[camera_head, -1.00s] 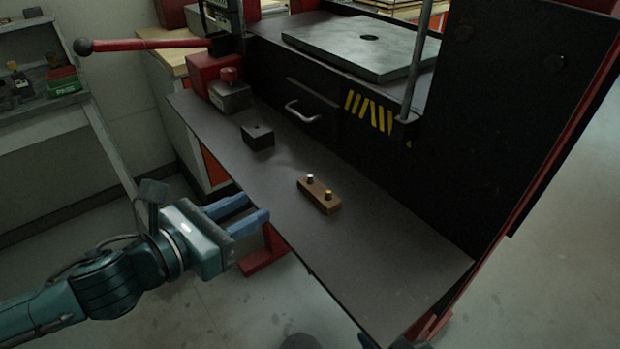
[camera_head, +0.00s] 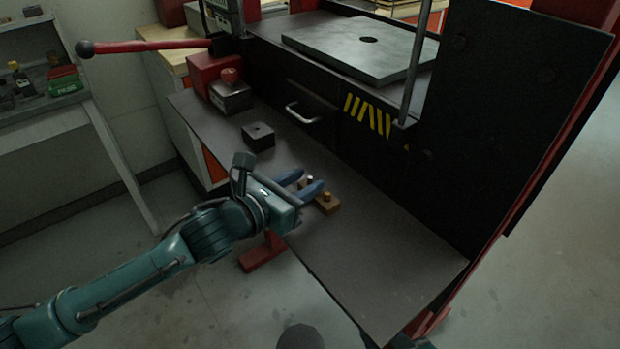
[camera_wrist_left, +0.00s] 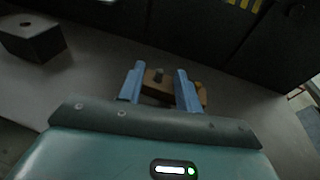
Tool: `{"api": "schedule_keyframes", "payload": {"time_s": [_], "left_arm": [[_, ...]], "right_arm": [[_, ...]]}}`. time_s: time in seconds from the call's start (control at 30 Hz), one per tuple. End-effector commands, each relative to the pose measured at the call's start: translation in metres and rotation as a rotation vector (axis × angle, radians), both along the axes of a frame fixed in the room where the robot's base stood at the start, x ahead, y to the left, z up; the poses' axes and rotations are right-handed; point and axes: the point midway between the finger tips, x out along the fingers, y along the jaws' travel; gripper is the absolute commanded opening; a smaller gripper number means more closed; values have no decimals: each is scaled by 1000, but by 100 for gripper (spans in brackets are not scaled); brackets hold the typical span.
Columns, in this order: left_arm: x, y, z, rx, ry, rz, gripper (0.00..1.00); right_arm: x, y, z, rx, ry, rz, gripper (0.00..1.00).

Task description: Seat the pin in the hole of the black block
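The black block (camera_head: 258,136) with a hole in its top sits on the dark metal shelf, left of the wooden holder; it also shows at the upper left of the left wrist view (camera_wrist_left: 32,38). The brown wooden holder (camera_head: 328,205) carries a silver pin (camera_head: 306,181) and a brass pin (camera_head: 327,196), both upright. My left gripper (camera_head: 308,183) is open at the holder. In the left wrist view the silver pin (camera_wrist_left: 158,75) shows between the two blue fingers, apart from both, and the brass pin is partly hidden by the right finger. My right gripper is not in view.
The shelf (camera_head: 390,245) is clear to the right of the holder. A drawer front with a handle (camera_head: 300,113) and a black machine wall stand behind. A grey box with a red knob (camera_head: 230,92) stands behind the block, below a red lever (camera_head: 150,45).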

Motion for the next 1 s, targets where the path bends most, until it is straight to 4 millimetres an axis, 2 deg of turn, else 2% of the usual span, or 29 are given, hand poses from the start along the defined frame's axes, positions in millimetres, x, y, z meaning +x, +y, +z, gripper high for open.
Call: {"api": "schedule_keyframes", "payload": {"time_s": [0.2,0.63,1.0], "left_arm": [[1,0,0,0,0,0,34],[1,0,0,0,0,1,0],[1,0,0,-1,-1,0,0]], "right_arm": [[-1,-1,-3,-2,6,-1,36],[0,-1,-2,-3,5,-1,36],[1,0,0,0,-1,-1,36]]}}
